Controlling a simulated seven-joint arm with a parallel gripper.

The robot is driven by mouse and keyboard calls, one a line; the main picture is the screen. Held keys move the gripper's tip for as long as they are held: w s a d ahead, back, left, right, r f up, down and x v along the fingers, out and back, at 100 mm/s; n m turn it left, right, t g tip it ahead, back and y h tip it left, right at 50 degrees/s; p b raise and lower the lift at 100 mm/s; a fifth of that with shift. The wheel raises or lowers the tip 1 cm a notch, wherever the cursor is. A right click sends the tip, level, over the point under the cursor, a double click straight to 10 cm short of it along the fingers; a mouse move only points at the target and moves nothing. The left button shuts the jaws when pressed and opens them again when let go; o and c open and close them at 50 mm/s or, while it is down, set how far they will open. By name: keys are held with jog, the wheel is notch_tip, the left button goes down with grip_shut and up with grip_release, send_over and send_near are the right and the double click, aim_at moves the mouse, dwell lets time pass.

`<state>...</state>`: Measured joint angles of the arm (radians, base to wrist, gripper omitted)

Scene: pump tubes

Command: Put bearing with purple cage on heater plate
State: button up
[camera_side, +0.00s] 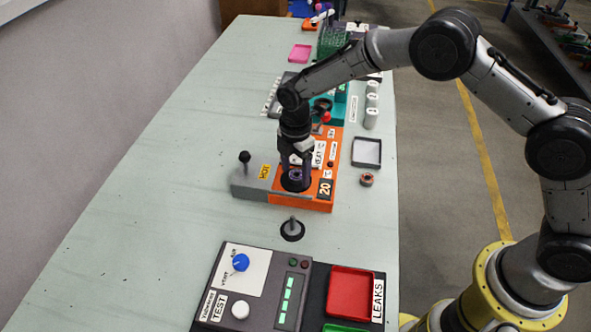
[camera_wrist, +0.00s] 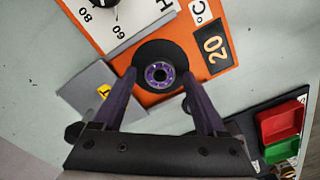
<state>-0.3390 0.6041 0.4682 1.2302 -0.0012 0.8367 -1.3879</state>
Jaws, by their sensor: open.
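The bearing with the purple cage (camera_wrist: 159,75) lies on the round black heater plate (camera_wrist: 149,52) of the orange heater (camera_wrist: 112,27), near the plate's middle. It also shows in the side view (camera_side: 296,175), partly hidden by my gripper. My gripper (camera_side: 297,165) points down over the plate. In the wrist view my gripper (camera_wrist: 160,76) is open, with one dark purple finger on each side of the bearing and gaps between them. I cannot tell how far the fingertips are above the plate.
A grey block with a black-knobbed lever (camera_side: 245,158) adjoins the heater's left. Another bearing with a reddish cage (camera_side: 367,179) lies right of it, near a square tray (camera_side: 367,152). An upright peg (camera_side: 292,226) and the test box (camera_side: 258,290) stand in front. The table's left is clear.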

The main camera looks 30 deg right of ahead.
notch_tip(320, 180, up, 12)
dwell(0.4)
jog(key=s+d+r+m+t, duration=0.3)
jog(key=s+d+r+m, duration=0.7)
jog(key=s+r, duration=0.45)
jog(key=s+d+m+t, duration=0.1)
jog(key=s+d+m, duration=0.2)
jog(key=s, duration=0.6)
jog(key=s+d+f+m+t, duration=0.1)
jog(key=s+d+m, duration=0.3)
jog(key=s+m, duration=0.2)
jog(key=s, duration=0.2)
jog(key=shift+s+f+m+t, duration=0.3)
jog(key=shift+s+m, duration=0.1)
